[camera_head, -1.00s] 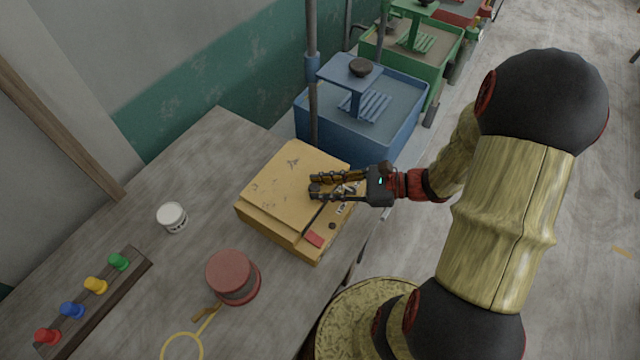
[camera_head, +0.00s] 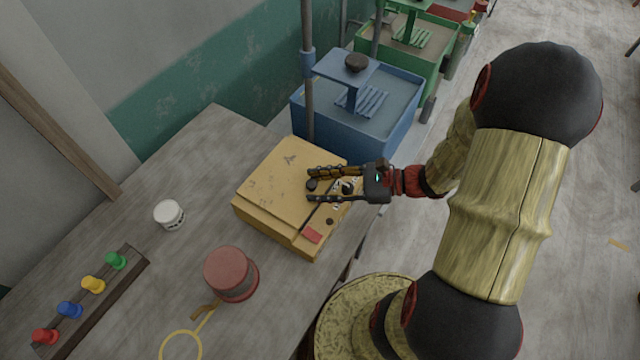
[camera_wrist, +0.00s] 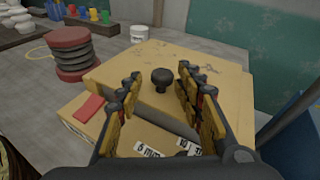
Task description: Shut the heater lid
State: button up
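The heater is a yellow box (camera_head: 275,235) on the grey table, with a red patch and labels on its front strip. Its lid (camera_head: 283,180) lies flat and looks down on the box; whether a slight gap is left I cannot tell. A dark round knob (camera_wrist: 162,78) stands on the lid near its front edge. My gripper (camera_head: 309,184) is over the front of the lid. In the wrist view its open fingers (camera_wrist: 158,92) stand apart on either side of the knob, with nothing seen between them touching it.
A dark red round stack (camera_head: 231,274) and a white tub (camera_head: 169,214) stand left of the heater. A rack of coloured pegs (camera_head: 92,300) lies at the lower left. A yellow loop tool (camera_head: 181,345) lies in front. A blue tub cart (camera_head: 358,115) stands behind the table.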

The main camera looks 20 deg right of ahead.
jog(key=shift+d+f, duration=0.1)
jog(key=v, duration=1.1)
jog(key=shift+s+d+r, duration=0.2)
jog(key=shift+d+r, duration=0.05)
jog(key=shift+d, duration=0.05)
